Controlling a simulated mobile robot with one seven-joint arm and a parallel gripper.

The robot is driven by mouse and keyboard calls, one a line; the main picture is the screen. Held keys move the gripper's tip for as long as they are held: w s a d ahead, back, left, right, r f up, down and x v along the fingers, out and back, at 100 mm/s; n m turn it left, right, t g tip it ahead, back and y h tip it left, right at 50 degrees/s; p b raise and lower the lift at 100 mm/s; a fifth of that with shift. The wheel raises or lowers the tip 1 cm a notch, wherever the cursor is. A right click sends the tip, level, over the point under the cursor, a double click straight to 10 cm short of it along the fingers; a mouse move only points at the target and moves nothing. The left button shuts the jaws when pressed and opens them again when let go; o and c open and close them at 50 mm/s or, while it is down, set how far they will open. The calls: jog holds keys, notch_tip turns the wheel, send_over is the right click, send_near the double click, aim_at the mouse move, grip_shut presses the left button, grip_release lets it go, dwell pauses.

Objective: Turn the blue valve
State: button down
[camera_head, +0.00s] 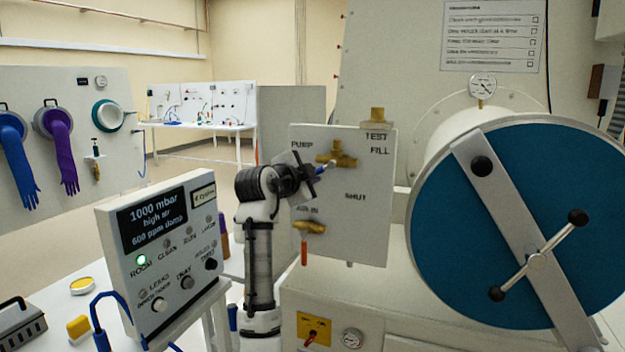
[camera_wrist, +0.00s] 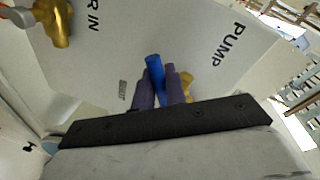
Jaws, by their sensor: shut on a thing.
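The blue valve is a brass body (camera_head: 337,155) with a blue handle, on a white panel (camera_head: 367,215) near the label PUMP in the head view. In the wrist view its blue handle (camera_wrist: 154,66) stands between the two dark purple-grey fingers. My gripper (camera_head: 314,173) is at the valve's left side in the head view. It also shows in the wrist view (camera_wrist: 160,84), shut on the blue handle. The handle's inner part is hidden by the fingers, and most of the brass body is hidden there too.
Below on the same panel is a second brass valve (camera_head: 310,227) with an orange-red handle (camera_head: 304,253). A large blue round door (camera_head: 450,230) with a crossbar stands at right. A control box (camera_head: 160,250) stands at left, its display reading 1000 mbar.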

jog(key=shift+r, duration=0.15)
dwell(0.3)
jog(key=c, duration=1.5)
grip_release()
jog(key=b+v, duration=0.4)
jog(key=v, duration=0.9)
jog(key=shift+s+r, duration=0.1)
jog(key=shift+s, duration=0.3)
jog(key=shift+c, duration=0.2)
